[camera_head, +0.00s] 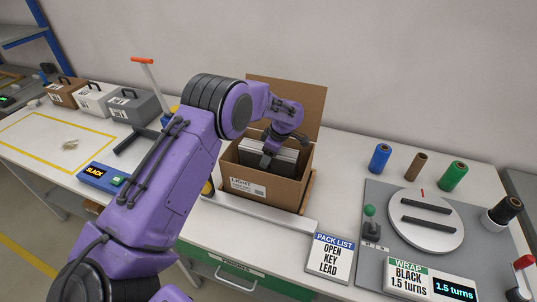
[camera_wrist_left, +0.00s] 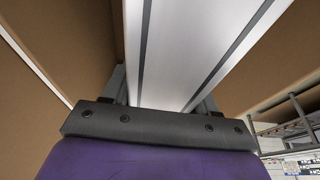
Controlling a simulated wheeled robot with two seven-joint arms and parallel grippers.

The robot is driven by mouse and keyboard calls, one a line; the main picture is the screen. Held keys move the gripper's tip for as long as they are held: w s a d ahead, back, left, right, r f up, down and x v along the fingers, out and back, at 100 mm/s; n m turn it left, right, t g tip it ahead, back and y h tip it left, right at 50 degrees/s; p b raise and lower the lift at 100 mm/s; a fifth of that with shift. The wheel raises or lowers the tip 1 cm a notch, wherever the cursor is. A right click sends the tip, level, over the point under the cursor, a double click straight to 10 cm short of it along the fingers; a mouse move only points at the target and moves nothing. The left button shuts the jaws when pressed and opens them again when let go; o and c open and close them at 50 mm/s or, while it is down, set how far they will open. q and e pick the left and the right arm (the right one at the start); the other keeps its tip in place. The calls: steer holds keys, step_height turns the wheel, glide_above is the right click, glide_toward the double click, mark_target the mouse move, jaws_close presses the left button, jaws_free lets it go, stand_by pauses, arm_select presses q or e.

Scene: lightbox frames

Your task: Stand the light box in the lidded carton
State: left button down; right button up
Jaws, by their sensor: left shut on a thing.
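The lidded carton (camera_head: 247,191) is brown cardboard with its lid (camera_head: 303,98) up at the back. It stands on the bench in the middle of the head view, with a printed label on its front. The light box (camera_head: 287,155) is pale grey and sits inside the carton, its upper part showing. My left gripper (camera_head: 269,158) reaches down into the carton and is shut on the light box. In the left wrist view the silver light box (camera_wrist_left: 185,50) with dark stripes runs up between the fingers, with brown carton wall (camera_wrist_left: 60,45) beside it. Its lower end is hidden.
A turntable (camera_head: 425,222) with coloured rolls behind it stands at the right. A pack list card (camera_head: 329,258) lies in front of the carton. Several small cases (camera_head: 136,105) stand at the left back. A blue device (camera_head: 101,178) reads SLACK.

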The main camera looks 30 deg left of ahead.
arm_select(q)
steer(key=shift+f, duration=0.15)
steer(key=shift+c, duration=1.6)
jaws_free()
steer(key=b+v, duration=0.2)
steer(key=v, duration=1.1)
steer(key=shift+b, duration=0.4)
